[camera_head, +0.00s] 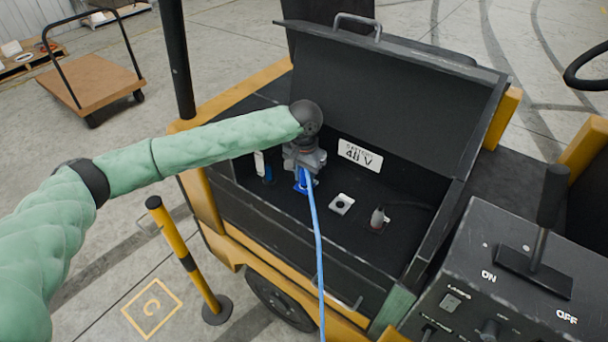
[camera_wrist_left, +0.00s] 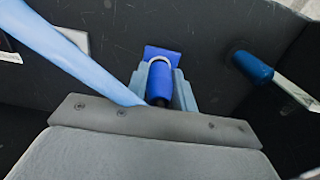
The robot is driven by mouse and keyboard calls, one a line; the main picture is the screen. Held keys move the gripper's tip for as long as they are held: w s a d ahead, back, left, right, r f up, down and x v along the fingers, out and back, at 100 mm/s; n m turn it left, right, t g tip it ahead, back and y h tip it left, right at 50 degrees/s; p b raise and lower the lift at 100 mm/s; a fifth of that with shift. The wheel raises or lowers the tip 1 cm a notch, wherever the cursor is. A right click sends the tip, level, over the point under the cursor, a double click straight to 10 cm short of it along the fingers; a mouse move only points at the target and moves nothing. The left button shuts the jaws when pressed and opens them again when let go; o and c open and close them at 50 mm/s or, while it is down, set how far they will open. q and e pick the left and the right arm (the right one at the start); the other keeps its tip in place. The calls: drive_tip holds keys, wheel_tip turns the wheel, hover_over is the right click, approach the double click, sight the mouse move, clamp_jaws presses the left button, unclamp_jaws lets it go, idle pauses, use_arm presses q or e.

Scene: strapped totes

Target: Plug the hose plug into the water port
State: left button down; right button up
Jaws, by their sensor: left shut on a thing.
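My left gripper (camera_head: 302,172) reaches down into the open black battery box and is shut on the blue hose plug. In the left wrist view the hose plug (camera_wrist_left: 160,82), a blue cylinder with a pale collar, sits between the grey fingertips. A blue square plate (camera_wrist_left: 163,54), apparently the water port, shows right behind the plug. I cannot tell whether the plug is seated in it or just in front. The light-blue hose (camera_head: 317,240) runs from the gripper over the box's front edge; it also crosses the left wrist view (camera_wrist_left: 65,48). My right gripper is out of view.
The raised lid (camera_head: 400,90) stands behind the gripper. A white square socket (camera_head: 341,203) and a grey-red connector (camera_head: 378,218) lie to its right. A blue cylinder with a pale stem (camera_wrist_left: 252,67) is nearby. A control panel (camera_head: 500,275) stands at the right.

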use_arm(q)
drive_tip(key=shift+f, duration=0.55)
drive_tip(key=c, duration=1.1)
unclamp_jaws()
drive_tip(key=shift+o, duration=0.2)
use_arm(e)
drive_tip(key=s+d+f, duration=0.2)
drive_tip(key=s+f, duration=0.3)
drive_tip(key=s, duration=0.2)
use_arm(q)
drive_tip(key=shift+r+b, duration=0.55)
drive_tip(key=shift+r, duration=0.4)
wheel_tip(320, 180, up, 5)
drive_tip(key=shift+f+b, duration=0.1)
drive_tip(key=shift+b, duration=0.9)
drive_tip(key=shift+r, duration=0.5)
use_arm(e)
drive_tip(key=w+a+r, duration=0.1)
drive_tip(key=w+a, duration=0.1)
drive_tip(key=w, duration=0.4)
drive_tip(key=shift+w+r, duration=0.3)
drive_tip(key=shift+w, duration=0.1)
